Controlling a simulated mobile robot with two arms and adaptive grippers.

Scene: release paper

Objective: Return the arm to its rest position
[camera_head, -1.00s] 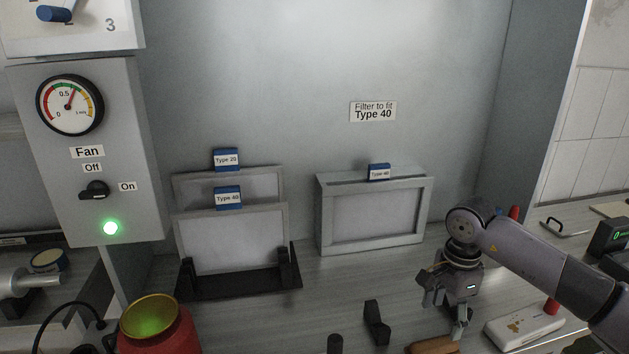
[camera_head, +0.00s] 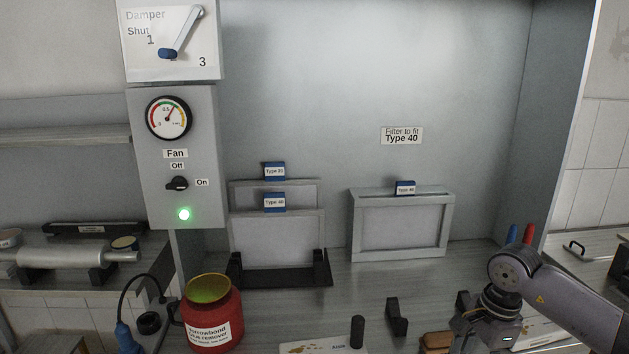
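My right arm comes in from the lower right. Its wrist and the top of my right gripper (camera_head: 488,338) show at the bottom edge, over the bench. The fingertips are cut off or hidden there, so I cannot tell if it is open or shut, or holds anything. My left arm and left gripper are not in view.
A filter housing (camera_head: 448,225) and a black rack (camera_head: 290,279) with two filters stand at the back. A red jar (camera_head: 213,318) stands at lower left. Black holders (camera_head: 397,318) and a brown block (camera_head: 436,342) lie near my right gripper. A fan panel (camera_head: 206,130) hangs at left.

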